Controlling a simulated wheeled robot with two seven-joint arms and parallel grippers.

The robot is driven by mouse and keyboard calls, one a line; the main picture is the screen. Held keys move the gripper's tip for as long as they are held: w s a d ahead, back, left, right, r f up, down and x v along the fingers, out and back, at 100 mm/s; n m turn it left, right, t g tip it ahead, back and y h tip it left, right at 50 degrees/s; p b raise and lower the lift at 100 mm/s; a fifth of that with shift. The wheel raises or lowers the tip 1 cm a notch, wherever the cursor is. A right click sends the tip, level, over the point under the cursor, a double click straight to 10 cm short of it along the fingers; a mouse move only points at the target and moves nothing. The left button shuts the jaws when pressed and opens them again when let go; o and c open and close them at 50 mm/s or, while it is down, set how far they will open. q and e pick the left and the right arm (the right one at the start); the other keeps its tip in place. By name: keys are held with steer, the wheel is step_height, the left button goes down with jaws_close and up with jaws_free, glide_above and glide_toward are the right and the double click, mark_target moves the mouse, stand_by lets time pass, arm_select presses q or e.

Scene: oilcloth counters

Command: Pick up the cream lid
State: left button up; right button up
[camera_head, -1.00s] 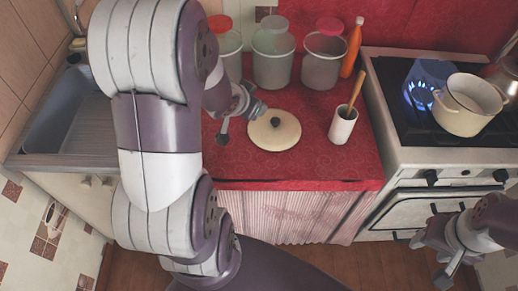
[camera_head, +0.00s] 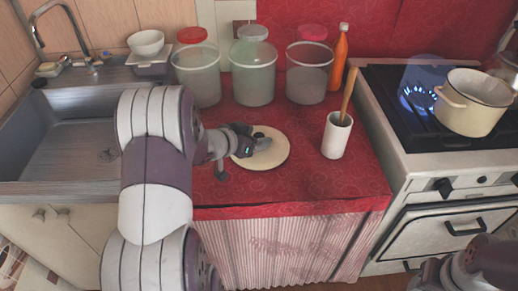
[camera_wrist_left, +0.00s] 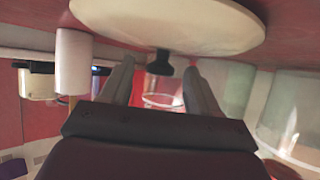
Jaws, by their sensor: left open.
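The cream lid (camera_head: 268,160) is a round disc with a dark knob (camera_head: 258,135), lying flat on the red oilcloth. My left gripper (camera_head: 254,141) is over the lid at its knob, low above the disc, and partly covers it. In the left wrist view the lid (camera_wrist_left: 180,25) fills the top, and its black knob (camera_wrist_left: 159,68) shows between my two spread fingertips. The fingers are open and not closed on the knob; whether either one touches it, I cannot tell. My right arm shows at the lower right, its gripper mostly cut off by the frame.
Three clear jars (camera_head: 252,75) and an orange bottle (camera_head: 338,58) stand behind the lid. A white holder (camera_head: 335,138) with a wooden handle stands right of it. Further right is the stove with a lit burner and a cream pot (camera_head: 472,103). A sink (camera_head: 70,140) is at left.

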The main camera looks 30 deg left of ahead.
arm_select(q)
steer(key=shift+w+d+f, duration=0.1)
steer(key=shift+w+f, duration=0.05)
steer(key=shift+w, duration=0.15)
steer(key=shift+s, duration=0.1)
jaws_close()
